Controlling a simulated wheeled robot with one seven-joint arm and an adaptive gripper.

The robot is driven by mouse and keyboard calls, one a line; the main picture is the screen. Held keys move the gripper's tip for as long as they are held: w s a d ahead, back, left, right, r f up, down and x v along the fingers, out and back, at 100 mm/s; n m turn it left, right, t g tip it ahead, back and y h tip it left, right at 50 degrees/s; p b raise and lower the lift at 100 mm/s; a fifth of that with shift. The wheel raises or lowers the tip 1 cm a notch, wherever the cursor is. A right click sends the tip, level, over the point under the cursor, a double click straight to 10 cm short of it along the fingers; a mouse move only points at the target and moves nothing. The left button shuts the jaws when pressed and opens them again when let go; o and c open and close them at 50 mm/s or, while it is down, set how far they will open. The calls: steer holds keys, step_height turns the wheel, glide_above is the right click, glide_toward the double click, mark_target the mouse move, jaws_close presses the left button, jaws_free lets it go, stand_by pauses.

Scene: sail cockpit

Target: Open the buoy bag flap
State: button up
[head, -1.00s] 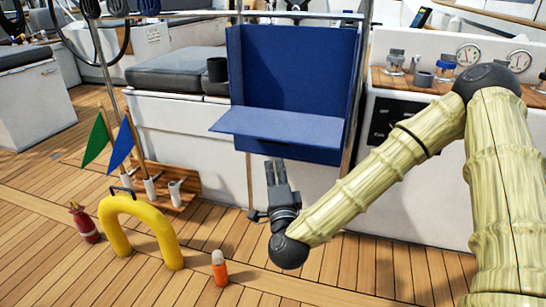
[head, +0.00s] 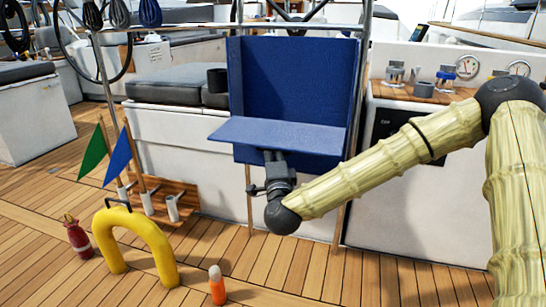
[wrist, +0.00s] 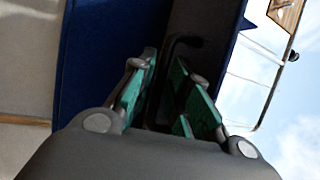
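The blue buoy bag (head: 295,82) stands upright against the white cockpit seat, with its inside facing the camera. Its flap (head: 275,134) sticks out roughly level at the front, above the bag's lower front panel. My gripper (head: 273,156) points up from below, its fingertips close under the flap and partly hidden by it. In the wrist view the green-padded fingers (wrist: 165,90) show a narrow gap. A dark curved bar (wrist: 185,42) runs down between or just behind them; whether they grip it I cannot tell. Blue bag panels (wrist: 105,50) lie close by.
A yellow horseshoe buoy (head: 135,240), an orange-and-white bottle-shaped item (head: 217,287) and a red extinguisher (head: 78,238) stand on the deck at left. A wooden rack (head: 175,200) holds green and blue flags. A console (head: 400,165) stands right of the bag.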

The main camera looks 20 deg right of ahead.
mark_target(272, 144)
steer(key=shift+w+r, duration=0.1)
steer(key=shift+w, duration=0.1)
jaws_close()
steer(key=r+p, duration=0.2)
steer(key=p, duration=0.1)
steer(key=g+p, duration=0.1)
steer(key=p, duration=0.1)
steer(key=shift+s+a+r, duration=0.1)
steer(key=shift+s+r, duration=0.15)
steer(key=shift+r, duration=0.15)
